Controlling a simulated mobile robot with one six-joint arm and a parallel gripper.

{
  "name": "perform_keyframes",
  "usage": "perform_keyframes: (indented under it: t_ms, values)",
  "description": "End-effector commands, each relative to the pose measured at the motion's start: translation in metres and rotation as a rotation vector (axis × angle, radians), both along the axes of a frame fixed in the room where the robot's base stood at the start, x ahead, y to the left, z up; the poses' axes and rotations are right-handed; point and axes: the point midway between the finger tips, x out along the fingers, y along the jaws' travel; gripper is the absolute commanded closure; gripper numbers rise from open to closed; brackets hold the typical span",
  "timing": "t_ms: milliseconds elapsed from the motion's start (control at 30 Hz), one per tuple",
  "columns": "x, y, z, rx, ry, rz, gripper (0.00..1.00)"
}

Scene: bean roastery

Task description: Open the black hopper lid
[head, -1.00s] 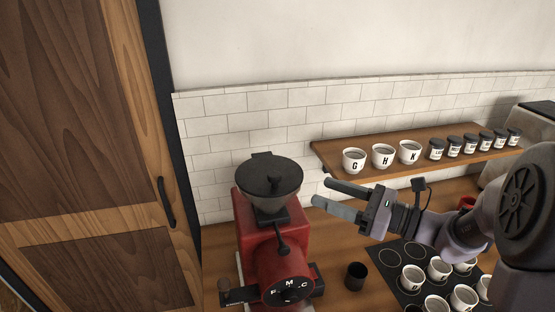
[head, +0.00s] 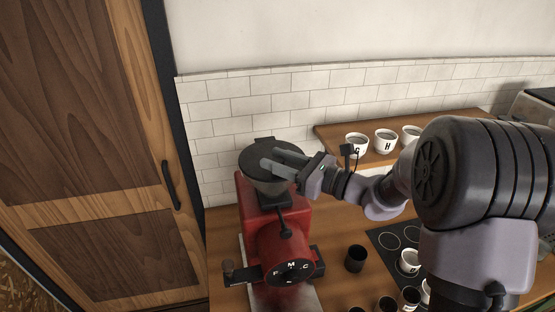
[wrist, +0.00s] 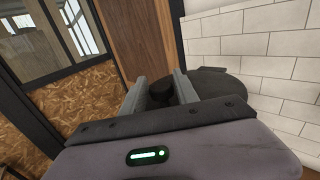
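The black hopper lid (head: 252,154) lies flat and closed on top of the red grinder (head: 275,232). My gripper (head: 270,158) is over the lid, its two fingers spread and reaching in from the right. In the wrist view the dark round knob (wrist: 163,91) of the lid shows between the open fingers, and the lid's disc (wrist: 220,84) extends to the right behind a finger. I cannot tell whether either finger touches the knob. In the head view the fingers hide the knob.
A wall shelf (head: 330,131) with lettered white cups (head: 386,142) is behind my arm. A black cup (head: 356,258) stands right of the grinder, near a black mat (head: 385,240) with more cups. A tiled wall (head: 235,115) is close behind, and a wooden door (head: 90,150) is left.

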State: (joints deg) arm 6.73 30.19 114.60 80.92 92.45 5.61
Motion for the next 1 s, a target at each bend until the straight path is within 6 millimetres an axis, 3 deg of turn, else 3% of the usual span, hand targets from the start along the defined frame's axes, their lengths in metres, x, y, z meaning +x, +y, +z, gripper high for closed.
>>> perform_keyframes:
  t_ms: [33, 167, 1000]
  values:
    - [0.0000, -0.0001, 0.0001, 0.000, 0.000, 0.000, 0.76]
    - [-0.0001, -0.0002, 0.0001, 0.000, 0.000, 0.000, 1.00]
    - [-0.0002, -0.0003, 0.0000, 0.000, -0.001, 0.000, 1.00]
